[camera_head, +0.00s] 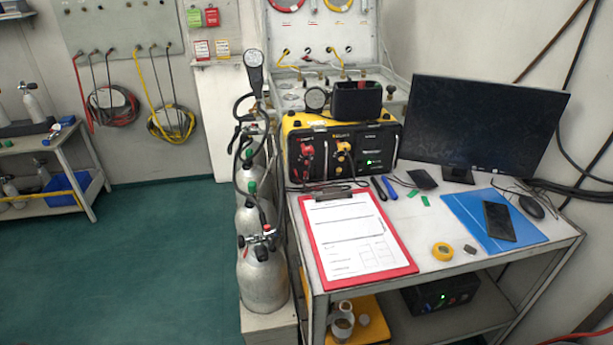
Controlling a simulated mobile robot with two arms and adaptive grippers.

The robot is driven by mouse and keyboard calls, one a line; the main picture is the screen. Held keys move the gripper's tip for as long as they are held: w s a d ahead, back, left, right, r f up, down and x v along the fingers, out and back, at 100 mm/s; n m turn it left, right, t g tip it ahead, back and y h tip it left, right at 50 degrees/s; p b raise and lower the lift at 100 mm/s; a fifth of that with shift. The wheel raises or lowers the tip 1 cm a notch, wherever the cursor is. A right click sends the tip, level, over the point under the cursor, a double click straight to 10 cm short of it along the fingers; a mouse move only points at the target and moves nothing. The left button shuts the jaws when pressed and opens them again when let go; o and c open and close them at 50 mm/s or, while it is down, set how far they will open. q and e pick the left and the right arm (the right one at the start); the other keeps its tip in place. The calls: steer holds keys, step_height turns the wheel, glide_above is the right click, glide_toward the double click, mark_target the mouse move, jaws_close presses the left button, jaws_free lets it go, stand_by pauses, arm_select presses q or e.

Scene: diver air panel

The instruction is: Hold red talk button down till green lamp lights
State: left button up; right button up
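A black and yellow air panel unit (388,141) stands on the table's back left. Its front carries red fittings (307,151), yellow fittings (343,150) and a small green light or marking (370,162) at the lower right. I cannot tell which red part is the talk button, or whether the green spot is a lit lamp. Neither of my grippers is in view.
A clipboard (410,268) with paper lies before the unit. A black monitor (485,122), blue folder (465,212), phone (498,222) and yellow tape roll (442,251) are to the right. Metal cylinders (262,280) with hoses stand left of the table. Green floor (150,260) is open.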

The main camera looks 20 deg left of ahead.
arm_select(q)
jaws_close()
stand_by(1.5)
